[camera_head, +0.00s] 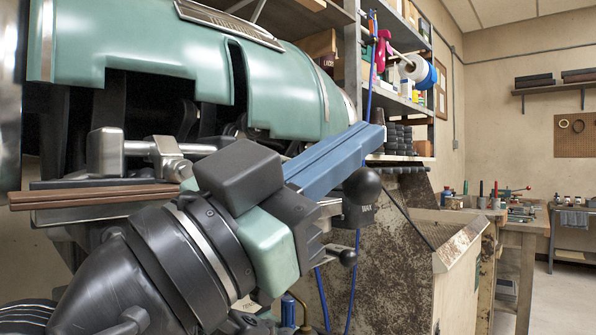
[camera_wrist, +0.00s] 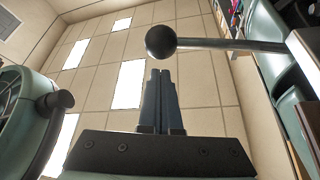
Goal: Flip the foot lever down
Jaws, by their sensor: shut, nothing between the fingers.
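A lever with a black ball knob (camera_head: 362,186) shows in the head view just below and right of my gripper. A metal-rod lever with a black ball (camera_wrist: 160,41) crosses the upper right of the wrist view, its ball in line with my fingertips. I cannot tell whether these are the same lever, or which is the foot lever. My gripper (camera_head: 374,135) has long blue fingers pressed together, pointing up and right in the head view. In the wrist view the shut fingers (camera_wrist: 161,72) point at the ceiling, empty. Whether they touch the lever is unclear.
The green stitching machine (camera_head: 150,45) fills the upper left, with a metal bar and brown strip (camera_head: 100,195) below its hood. A smaller black knob (camera_head: 348,257) sits low by my wrist. A worn metal cabinet (camera_head: 400,260) stands behind. Open floor lies far right.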

